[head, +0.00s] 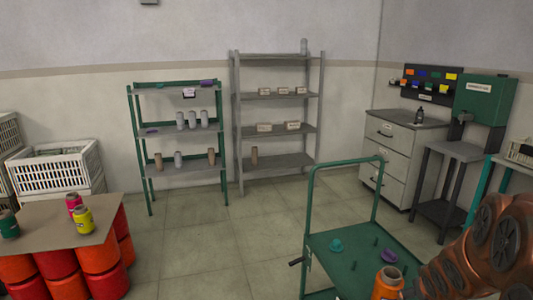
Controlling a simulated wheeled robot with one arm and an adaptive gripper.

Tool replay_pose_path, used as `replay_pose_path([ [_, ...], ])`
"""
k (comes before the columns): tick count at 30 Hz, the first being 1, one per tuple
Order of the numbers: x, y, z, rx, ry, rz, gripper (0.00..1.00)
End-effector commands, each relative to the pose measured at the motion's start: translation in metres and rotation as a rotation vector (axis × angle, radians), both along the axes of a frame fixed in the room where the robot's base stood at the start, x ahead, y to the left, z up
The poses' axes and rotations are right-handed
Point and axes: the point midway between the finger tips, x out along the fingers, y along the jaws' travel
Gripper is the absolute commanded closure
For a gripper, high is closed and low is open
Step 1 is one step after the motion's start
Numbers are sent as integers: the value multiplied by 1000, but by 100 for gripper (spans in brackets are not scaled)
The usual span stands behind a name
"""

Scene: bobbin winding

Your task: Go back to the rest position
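My arm (490,245), copper-brown, comes in at the lower right and runs down past the bottom edge. My gripper does not show, so I cannot see whether it is open or shut or holds anything. A green cart (345,250) with a tall push handle stands just left of my arm.
A green rack (148,167) and a grey rack (238,140) with cones stand at the back wall. Grey drawers (392,158) and a green machine (486,100) stand right. A board table (60,222) with coloured bobbins is left. Floor between (220,240) is clear.

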Motion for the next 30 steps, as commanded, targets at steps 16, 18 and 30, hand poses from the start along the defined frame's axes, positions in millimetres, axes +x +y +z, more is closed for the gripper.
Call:
replay_pose_path([
  [16, -166, 150, 68, 138, 439, -101, 1],
  [18, -192, 173, 75, 174, 498, -93, 1],
  [30, -291, 248, 100, 297, 725, -18, 1],
])
